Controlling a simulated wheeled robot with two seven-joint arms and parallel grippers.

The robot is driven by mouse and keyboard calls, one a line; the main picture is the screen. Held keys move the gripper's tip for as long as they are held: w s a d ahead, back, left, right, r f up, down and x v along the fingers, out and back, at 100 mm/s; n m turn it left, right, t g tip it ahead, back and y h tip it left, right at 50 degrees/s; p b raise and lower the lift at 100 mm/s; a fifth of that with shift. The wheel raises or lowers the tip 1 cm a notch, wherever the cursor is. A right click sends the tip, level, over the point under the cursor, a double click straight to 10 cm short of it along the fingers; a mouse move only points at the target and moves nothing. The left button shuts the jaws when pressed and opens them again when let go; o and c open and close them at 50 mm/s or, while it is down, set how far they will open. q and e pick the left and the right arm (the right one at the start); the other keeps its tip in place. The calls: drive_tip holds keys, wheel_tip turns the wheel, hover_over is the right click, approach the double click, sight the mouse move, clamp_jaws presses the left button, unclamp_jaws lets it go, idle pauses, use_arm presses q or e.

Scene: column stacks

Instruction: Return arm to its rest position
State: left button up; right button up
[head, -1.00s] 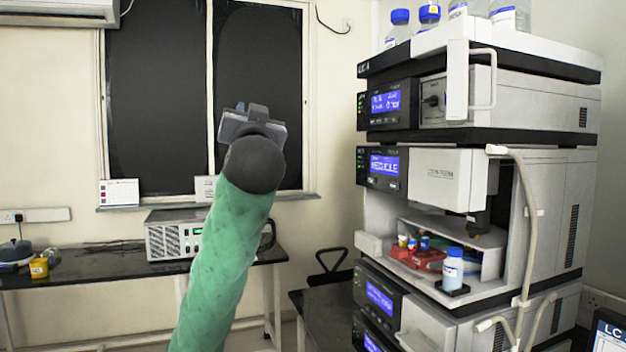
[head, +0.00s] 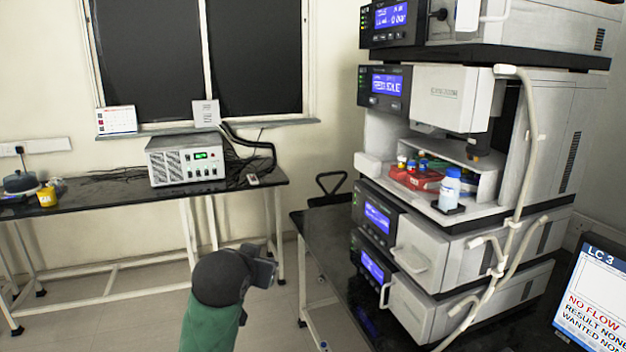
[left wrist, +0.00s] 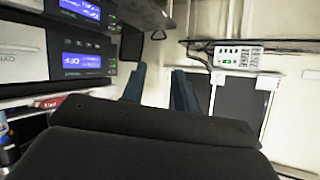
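My left arm in its green sleeve (head: 212,326) comes up from the bottom edge of the head view, left of centre. Its dark wrist ends in my left gripper (head: 264,268), which is low in front of the floor and the gap between bench and instrument stack. In the left wrist view, which looks upside down, the two blue-grey fingers of the gripper (left wrist: 159,72) stand apart with nothing between them. The gripper touches nothing that I can see. My right gripper is in neither view.
A tall instrument stack (head: 440,95) stands on a dark bench at the right, with a blue-capped bottle (head: 449,190) and red tray (head: 414,180) in its open bay. A grey power unit (head: 186,160) sits on the left bench. A monitor (head: 597,300) is at lower right.

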use_arm(q)
drive_tip(key=s+a+f+n+g, duration=0.1)
drive_tip(key=s+f+g, duration=0.9)
drive_tip(key=s+f, duration=2.8)
wheel_tip(320, 180, down, 2)
drive_tip(key=shift+s+a+f+p, duration=0.2)
drive_tip(key=shift+a+p, duration=0.25)
drive_tip(key=shift+a, duration=0.15)
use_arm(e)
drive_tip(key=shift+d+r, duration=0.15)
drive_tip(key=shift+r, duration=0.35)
